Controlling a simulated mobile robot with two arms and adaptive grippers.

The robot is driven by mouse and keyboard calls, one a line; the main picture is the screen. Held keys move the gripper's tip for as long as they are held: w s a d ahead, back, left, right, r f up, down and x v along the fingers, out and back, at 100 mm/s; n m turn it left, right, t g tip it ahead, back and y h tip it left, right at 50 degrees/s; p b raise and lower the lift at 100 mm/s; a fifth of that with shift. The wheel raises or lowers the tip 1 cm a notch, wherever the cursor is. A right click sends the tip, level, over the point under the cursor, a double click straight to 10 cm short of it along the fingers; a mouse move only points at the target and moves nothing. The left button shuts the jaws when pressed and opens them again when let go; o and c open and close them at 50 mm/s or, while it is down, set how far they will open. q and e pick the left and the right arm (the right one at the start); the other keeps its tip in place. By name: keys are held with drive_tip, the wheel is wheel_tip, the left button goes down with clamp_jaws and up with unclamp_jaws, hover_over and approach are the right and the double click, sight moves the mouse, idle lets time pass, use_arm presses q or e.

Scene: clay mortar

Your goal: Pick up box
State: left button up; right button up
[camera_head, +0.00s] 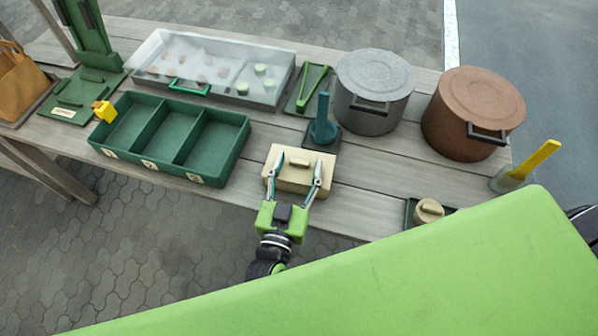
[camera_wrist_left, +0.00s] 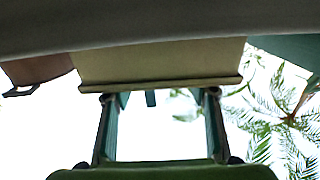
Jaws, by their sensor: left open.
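The box (camera_head: 301,172) is a small beige box with a lid and a short bar handle on top. It sits near the front edge of the wooden table in the head view. My left gripper (camera_head: 294,180) is open, with one finger at each side of the box's front part. Whether the fingers touch it I cannot tell. In the left wrist view the box (camera_wrist_left: 160,62) fills the upper middle, just beyond the two spread fingers (camera_wrist_left: 160,110). My right gripper is not in view.
A green three-compartment tray (camera_head: 172,139) stands left of the box. A teal tool on a stand (camera_head: 322,130) is close behind it. A grey pot (camera_head: 373,85) and a brown pot (camera_head: 473,110) stand to the right. A small beige lidded jar (camera_head: 428,211) sits front right.

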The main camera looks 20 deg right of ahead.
use_arm(q)
drive_tip(key=c, duration=1.3)
drive_tip(key=shift+o, duration=0.2)
drive_tip(key=shift+r, duration=0.55)
drive_tip(key=s+a+r, duration=1)
drive_tip(key=r, duration=0.2)
drive_tip(key=w+a+n+t+y, duration=0.2)
drive_tip(key=a+n+y, duration=0.4)
drive_tip(key=a, duration=1.5)
drive_tip(key=y, duration=0.3)
drive_tip(key=shift+w+a+f+t, duration=0.2)
drive_tip(key=shift+w+a+t, duration=0.05)
drive_tip(key=shift+w+t, duration=0.1)
